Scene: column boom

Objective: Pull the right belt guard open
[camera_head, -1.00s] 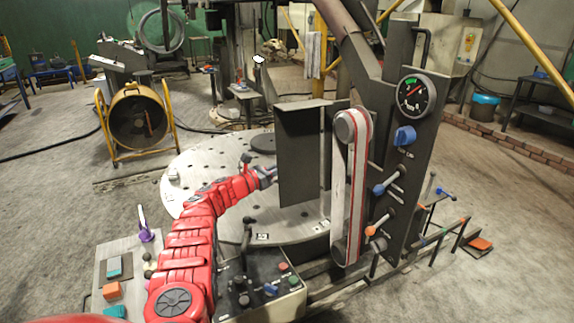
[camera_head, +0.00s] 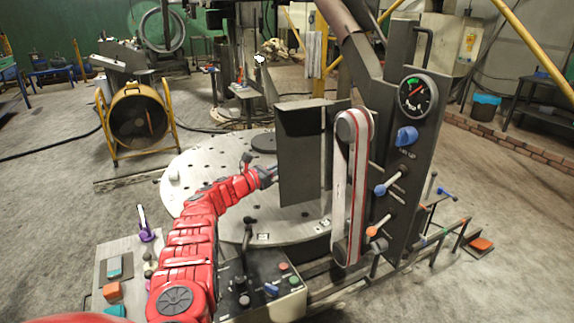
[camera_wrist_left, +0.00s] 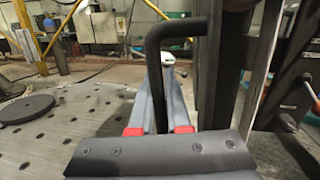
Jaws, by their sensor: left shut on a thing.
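The belt guard (camera_head: 299,160) is a dark upright panel left of the belt, standing over the round perforated table. The belt (camera_head: 350,190) is a tall white loop with red edges on a dark column. My left gripper (camera_head: 268,177) reaches in with its red arm to the left side of the guard. In the left wrist view its fingers (camera_wrist_left: 163,95) are shut on a black bent handle (camera_wrist_left: 175,32), whose bar runs down between them. The exact contact is partly hidden by the gripper body. My right gripper is not in view.
The column carries a gauge (camera_head: 416,95), a blue knob (camera_head: 405,136) and levers beside the belt. A control box (camera_head: 262,290) with levers and buttons stands below my left arm. The round table (camera_head: 195,165) has free room left of the guard.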

